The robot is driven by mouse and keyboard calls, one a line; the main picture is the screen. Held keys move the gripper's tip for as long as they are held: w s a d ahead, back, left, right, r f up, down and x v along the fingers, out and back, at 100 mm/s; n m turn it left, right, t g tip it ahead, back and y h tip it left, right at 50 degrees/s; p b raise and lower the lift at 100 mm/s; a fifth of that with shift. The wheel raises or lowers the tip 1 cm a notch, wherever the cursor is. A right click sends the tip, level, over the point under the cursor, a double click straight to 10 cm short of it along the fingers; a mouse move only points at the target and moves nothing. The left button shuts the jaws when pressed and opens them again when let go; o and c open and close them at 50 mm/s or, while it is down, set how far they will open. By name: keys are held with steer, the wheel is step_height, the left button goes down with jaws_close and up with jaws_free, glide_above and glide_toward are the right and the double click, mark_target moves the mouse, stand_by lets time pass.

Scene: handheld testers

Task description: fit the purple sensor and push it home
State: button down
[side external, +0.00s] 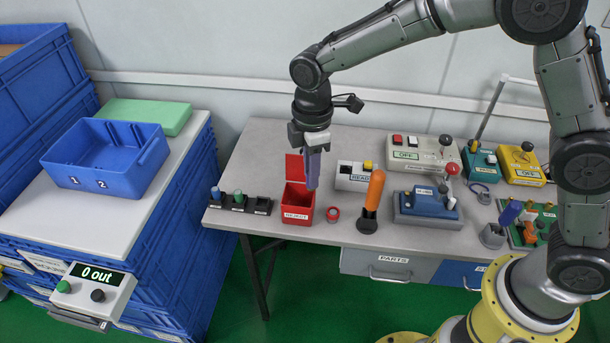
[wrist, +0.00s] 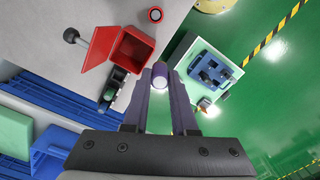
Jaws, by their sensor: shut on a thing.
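My gripper (side external: 313,172) is shut and hangs above the red reject bin in the side view, pointing down. In the wrist view its two fingers (wrist: 160,72) close around a purple cylinder (wrist: 180,103) with a pale round end, which looks like the purple sensor. The fingers hide part of it, and it is hard to separate from them in the side view. A black rack (side external: 240,206) at the table's front left holds a blue piece (side external: 216,192) and a green piece (side external: 238,196). Its right place looks empty.
The red reject bin (side external: 297,215) has its lid raised. A red ring (side external: 333,213), an orange-handled tool (side external: 373,192) and a blue fixture (side external: 428,205) stand to the right. A grey cup (side external: 493,237) holds a blue-purple handle (side external: 509,213).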

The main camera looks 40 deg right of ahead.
step_height(320, 180, up, 3)
steer(key=shift+w+r, duration=0.1)
steer(key=shift+r, duration=0.1)
steer(key=w+d, duration=0.4)
steer(key=d, duration=0.5)
steer(key=w+d, duration=0.4)
steer(key=d, duration=0.4)
step_height(320, 180, down, 9)
steer(key=shift+d, duration=0.35)
steer(key=shift+s, duration=0.1)
steer(key=shift+f, duration=2.35)
steer(key=shift+f, duration=1.5)
